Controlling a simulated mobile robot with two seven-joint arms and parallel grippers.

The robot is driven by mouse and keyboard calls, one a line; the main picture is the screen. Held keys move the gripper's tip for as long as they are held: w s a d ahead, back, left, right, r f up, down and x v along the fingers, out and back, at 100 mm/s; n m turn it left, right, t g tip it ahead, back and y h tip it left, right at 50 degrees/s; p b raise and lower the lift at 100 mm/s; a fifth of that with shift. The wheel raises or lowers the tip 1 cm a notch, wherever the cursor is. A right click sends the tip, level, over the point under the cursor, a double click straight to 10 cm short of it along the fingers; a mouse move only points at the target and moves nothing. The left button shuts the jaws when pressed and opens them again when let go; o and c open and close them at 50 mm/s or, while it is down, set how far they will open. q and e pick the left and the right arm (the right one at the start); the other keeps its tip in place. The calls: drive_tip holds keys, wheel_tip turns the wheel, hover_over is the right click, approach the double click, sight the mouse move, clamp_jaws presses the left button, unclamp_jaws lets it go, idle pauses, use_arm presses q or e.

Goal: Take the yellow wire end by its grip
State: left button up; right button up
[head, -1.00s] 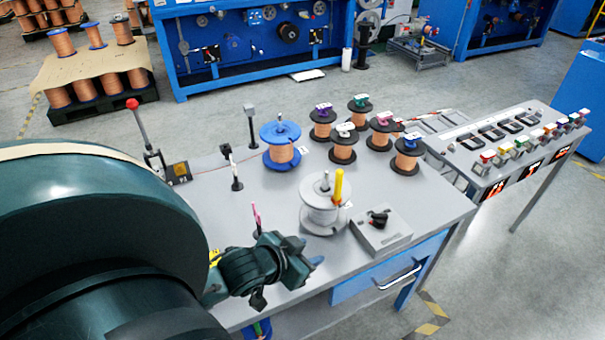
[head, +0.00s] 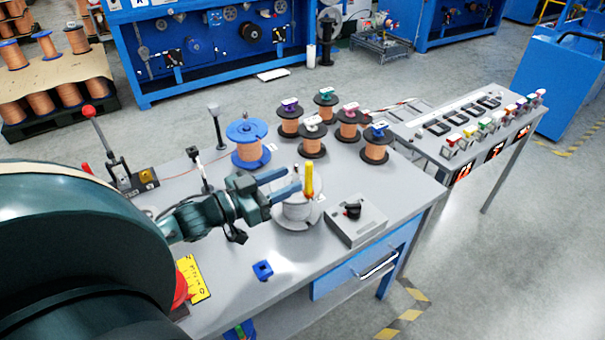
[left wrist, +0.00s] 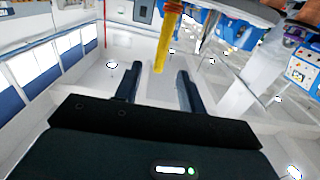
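The yellow grip (head: 310,179) of the wire end stands upright over the pale spool (head: 297,208) near the middle of the bench. My left gripper (head: 291,180) is just left of the grip, with its two fingers pointing toward it. In the left wrist view the fingers (left wrist: 158,74) are apart and empty. The yellow grip (left wrist: 168,38) shows there beyond the fingertips, roughly in line with the gap; I cannot tell whether anything touches. My right gripper is not in view.
A grey box with a black knob (head: 355,222) stands right of the pale spool. A blue-flanged copper spool (head: 248,145) and several black-flanged copper spools stand behind. A small blue block (head: 262,270) lies near the front, with clear bench around it.

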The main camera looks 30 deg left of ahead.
sight(306, 172)
use_arm(q)
drive_tip(key=b+x, duration=0.1)
drive_tip(key=x, duration=0.3)
drive_tip(key=shift+w, duration=0.15)
drive_tip(key=shift+b+x, duration=0.35)
drive_tip(key=shift+x, duration=0.8)
clamp_jaws()
